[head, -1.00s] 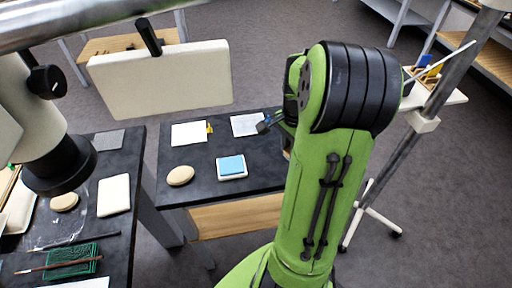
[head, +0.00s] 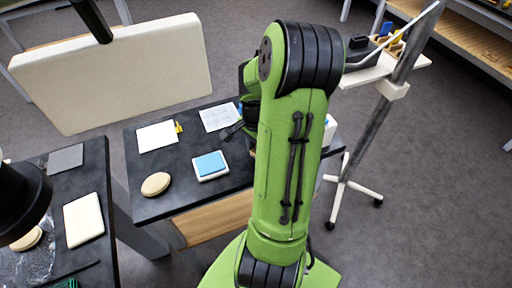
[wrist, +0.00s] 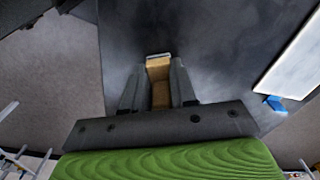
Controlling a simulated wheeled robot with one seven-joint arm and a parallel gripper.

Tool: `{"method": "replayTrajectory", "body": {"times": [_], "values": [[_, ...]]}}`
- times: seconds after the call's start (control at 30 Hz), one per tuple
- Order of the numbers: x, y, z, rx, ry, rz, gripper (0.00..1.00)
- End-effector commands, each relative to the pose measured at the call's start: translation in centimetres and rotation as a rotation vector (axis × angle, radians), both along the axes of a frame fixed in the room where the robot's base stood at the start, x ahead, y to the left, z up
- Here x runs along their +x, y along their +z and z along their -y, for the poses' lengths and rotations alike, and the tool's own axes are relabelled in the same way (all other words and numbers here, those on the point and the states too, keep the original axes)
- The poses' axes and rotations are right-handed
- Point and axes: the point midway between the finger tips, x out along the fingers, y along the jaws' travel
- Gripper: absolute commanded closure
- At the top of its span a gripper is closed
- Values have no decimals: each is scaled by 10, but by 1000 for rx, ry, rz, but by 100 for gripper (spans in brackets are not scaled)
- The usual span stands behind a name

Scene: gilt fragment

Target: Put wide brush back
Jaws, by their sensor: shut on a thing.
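My gripper (wrist: 157,88) is shut on a tan wooden piece with a pale edge at its far end, which I take to be the wide brush (wrist: 159,70). The brush lies between the two grey fingers, and its full shape is hidden. In the head view my gripper (head: 234,130) is a small dark shape left of my green arm, over the dark table (head: 150,205). The brush cannot be made out there.
The table carries a blue pad on a white dish (head: 210,165), a round tan disc (head: 156,184) and white sheets (head: 157,136). A white stand tray (head: 372,70) at upper right holds yellow and blue items. A large pale panel (head: 115,75) stands at left.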

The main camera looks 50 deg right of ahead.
Motion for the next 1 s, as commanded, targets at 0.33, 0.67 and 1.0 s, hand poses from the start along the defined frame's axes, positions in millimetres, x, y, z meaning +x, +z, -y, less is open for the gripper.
{"method": "replayTrajectory", "body": {"times": [0.33,0.67,1.0], "values": [[0,-3,0,1,0,-1,48],[0,11,0,-2,0,0,48],[0,100,-1,-3,0,2,48]]}}
